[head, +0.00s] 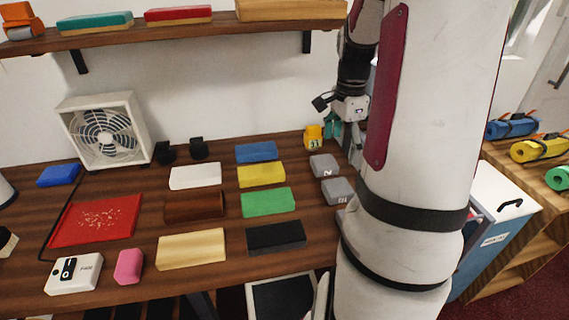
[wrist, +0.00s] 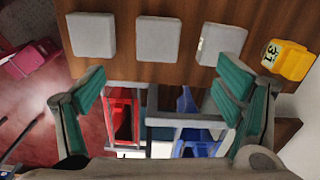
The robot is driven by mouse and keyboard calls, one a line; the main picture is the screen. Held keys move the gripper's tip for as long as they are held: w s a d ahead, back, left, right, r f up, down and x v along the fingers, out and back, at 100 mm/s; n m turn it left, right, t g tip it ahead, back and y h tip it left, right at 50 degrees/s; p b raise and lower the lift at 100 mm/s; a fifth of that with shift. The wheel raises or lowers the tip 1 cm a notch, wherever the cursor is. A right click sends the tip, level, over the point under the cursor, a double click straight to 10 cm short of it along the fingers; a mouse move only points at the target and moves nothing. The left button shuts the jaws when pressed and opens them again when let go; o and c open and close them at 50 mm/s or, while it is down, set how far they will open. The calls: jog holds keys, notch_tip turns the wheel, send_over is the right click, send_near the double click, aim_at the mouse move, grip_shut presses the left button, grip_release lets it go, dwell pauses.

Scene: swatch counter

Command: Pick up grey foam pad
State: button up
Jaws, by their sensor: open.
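Three grey pads lie in a row on the brown counter in the wrist view: a left one (wrist: 92,35), a middle one (wrist: 158,39) and a right one (wrist: 219,44) with a pale label on its side. I cannot tell which are foam. The head view shows two labelled grey pads, a back one (head: 324,165) and a nearer one (head: 337,190); my arm hides the area beside them. My gripper (wrist: 165,90), with teal fingers, is open and empty. It shows the counter's edge and the pads beyond its fingertips. It also shows in the head view (head: 337,127), near the counter's back right.
A yellow numbered block (head: 313,136) stands behind the pads. Blue, yellow (head: 261,174), green and black (head: 276,238) blocks lie to their left. A red bin (wrist: 122,112) and a blue bin (wrist: 197,122) are below the counter edge. A shelf (head: 180,29) runs above.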

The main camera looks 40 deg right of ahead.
send_over(338, 186)
jog(key=shift+m, duration=0.4)
jog(key=f, duration=0.8)
jog(key=shift+s+d+f, duration=0.1)
jog(key=shift+d+f, duration=0.2)
jog(key=shift+f, duration=0.05)
jog(key=shift+a+f+b, duration=0.2)
jog(key=shift+f, duration=1.3)
jog(key=shift+a+f+b, duration=0.15)
jog(key=shift+f, duration=1.35)
jog(key=c, duration=0.9)
